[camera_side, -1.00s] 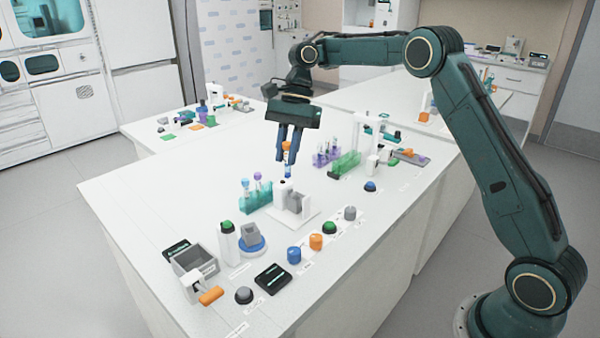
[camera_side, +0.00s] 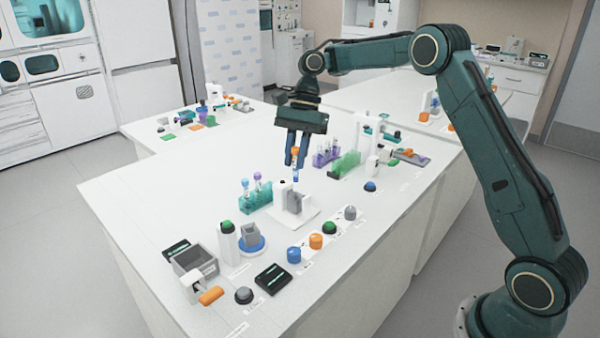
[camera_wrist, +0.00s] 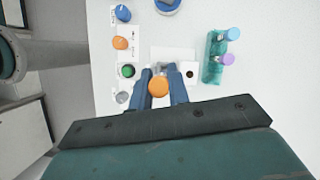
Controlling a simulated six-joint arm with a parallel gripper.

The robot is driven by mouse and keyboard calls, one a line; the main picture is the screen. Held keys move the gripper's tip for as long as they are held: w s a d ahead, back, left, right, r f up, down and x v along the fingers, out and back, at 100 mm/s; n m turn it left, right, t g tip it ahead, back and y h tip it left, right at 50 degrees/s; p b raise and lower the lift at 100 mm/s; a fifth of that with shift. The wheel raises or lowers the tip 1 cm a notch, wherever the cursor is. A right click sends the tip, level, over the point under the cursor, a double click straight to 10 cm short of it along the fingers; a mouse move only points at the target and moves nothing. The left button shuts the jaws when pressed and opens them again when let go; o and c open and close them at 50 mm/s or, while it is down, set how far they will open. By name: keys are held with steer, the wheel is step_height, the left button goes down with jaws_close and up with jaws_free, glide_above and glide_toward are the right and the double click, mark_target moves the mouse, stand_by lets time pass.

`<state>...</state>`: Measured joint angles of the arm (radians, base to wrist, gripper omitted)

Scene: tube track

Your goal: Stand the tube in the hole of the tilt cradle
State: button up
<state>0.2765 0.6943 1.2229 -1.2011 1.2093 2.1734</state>
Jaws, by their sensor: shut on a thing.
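My gripper (camera_side: 296,162) is shut on the tube (camera_side: 296,178), which has an orange cap and a blue lower part. The tube hangs upright between the fingers. The tilt cradle (camera_side: 294,202), a grey block on a white base plate, lies just below the tube. In the side view the tube's lower end is close to the block's top; I cannot tell whether they touch. In the wrist view the orange cap (camera_wrist: 158,87) sits between my fingers (camera_wrist: 160,76) and the cradle's white base (camera_wrist: 172,53) shows beyond it. The cradle's hole is not clearly visible.
A teal rack (camera_side: 250,204) with blue-capped and purple-capped tubes stands left of the cradle. A white post with a dark top (camera_side: 282,190) stands by the block. Several knobs (camera_side: 316,241) line the front right. Purple and green racks (camera_side: 346,164) stand behind to the right.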

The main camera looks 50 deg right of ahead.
mark_target(296, 181)
steer(key=shift+f, duration=1.4)
steer(key=shift+f, duration=1.65)
stand_by(1.5)
steer(key=o, duration=0.8)
steer(key=shift+r, duration=0.15)
steer(key=shift+d+r, duration=0.1)
steer(key=shift+r, duration=3.75)
steer(key=shift+s+a+r, duration=0.1)
steer(key=shift+s+a, duration=0.05)
steer(key=shift+a, duration=3.65)
steer(key=shift+s+a, duration=0.1)
steer(key=shift+a, duration=3.65)
